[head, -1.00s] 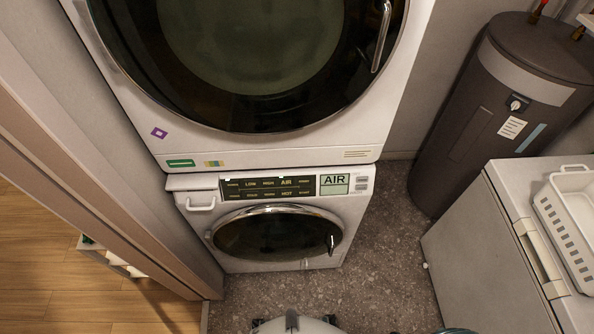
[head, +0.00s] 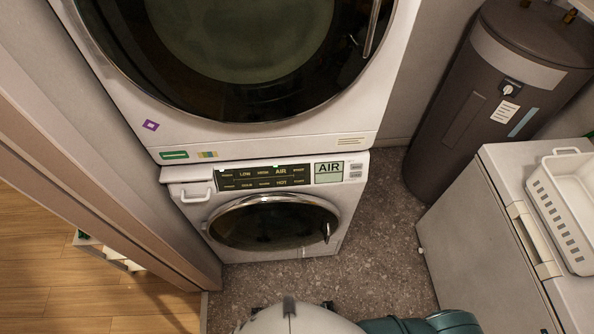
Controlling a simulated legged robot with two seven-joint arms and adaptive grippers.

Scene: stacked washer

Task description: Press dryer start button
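The stacked machines stand against the wall in the head view. The upper white machine (head: 270,143) has a large dark round door with a handle at its right. The lower white machine (head: 190,232) has a smaller dark round door (head: 275,222). Its dark control panel (head: 265,178) carries several labels, including AIR and HOT. A pale display (head: 328,172) reading AIR sits at the panel's right. Small grey buttons (head: 355,171) are to the right of the display; their labels are too small to read. Neither of my grippers is in view.
A dark cylindrical tank (head: 480,110) stands at the back right. A white chest (head: 480,240) with a white basket (head: 570,205) on top is at the right. Grey speckled floor (head: 380,240) is clear between them. A wall edge runs along the left.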

